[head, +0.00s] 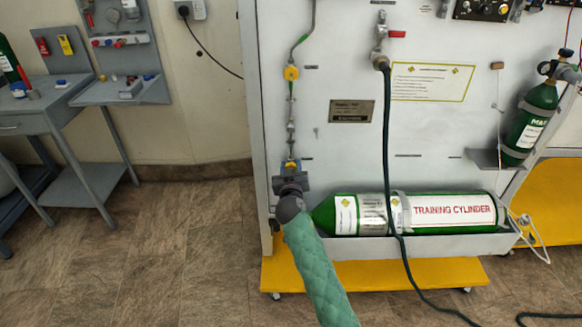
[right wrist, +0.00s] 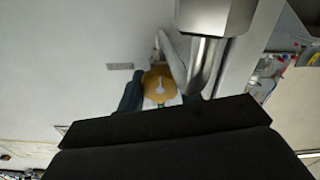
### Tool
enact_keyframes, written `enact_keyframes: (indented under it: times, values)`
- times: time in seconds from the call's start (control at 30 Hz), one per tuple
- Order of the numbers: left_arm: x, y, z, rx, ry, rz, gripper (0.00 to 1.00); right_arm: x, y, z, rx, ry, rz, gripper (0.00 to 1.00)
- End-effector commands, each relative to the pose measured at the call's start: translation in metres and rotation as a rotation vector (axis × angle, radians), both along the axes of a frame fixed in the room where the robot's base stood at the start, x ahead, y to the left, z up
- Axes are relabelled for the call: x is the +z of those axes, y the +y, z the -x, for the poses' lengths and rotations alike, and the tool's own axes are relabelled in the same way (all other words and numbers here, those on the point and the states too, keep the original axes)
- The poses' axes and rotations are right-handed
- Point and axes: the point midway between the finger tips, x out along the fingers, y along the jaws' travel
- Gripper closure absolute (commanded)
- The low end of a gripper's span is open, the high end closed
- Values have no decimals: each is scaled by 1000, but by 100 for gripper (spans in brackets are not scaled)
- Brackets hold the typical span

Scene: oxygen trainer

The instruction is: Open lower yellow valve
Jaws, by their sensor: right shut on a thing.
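The lower yellow valve (head: 291,164) sits low on the pipe at the left of the white panel. Only a small yellow part shows in the head view above my right gripper (head: 290,173). In the right wrist view the round yellow valve knob (right wrist: 152,78) lies between the two dark fingers of my right gripper (right wrist: 161,91), which is shut on it. A pale mark shows at the knob's middle. The upper yellow valve (head: 291,73) is higher on the same pipe, clear of the gripper. My left gripper is not in view.
A green training cylinder (head: 453,210) lies in a tray right of my right gripper. A dark hose (head: 387,130) hangs from a red-handled valve (head: 396,34). A grey workbench (head: 90,93) stands at the left. The floor (head: 170,240) left of the panel is clear.

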Motion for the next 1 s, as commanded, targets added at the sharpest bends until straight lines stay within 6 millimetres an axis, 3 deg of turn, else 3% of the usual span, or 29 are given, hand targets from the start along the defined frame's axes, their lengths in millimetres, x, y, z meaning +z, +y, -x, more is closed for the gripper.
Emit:
enact_keyframes:
  times: [0.47,0.5,0.6,1.0]
  values:
    - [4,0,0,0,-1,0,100,2,0,0,0,-2,76,88]
    - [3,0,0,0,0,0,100,2,0,0,0,-2,76,63]
    - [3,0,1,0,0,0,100,1,0,0,0,-2,76,43]
    - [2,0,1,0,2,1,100,-1,0,6,0,0,75,43]
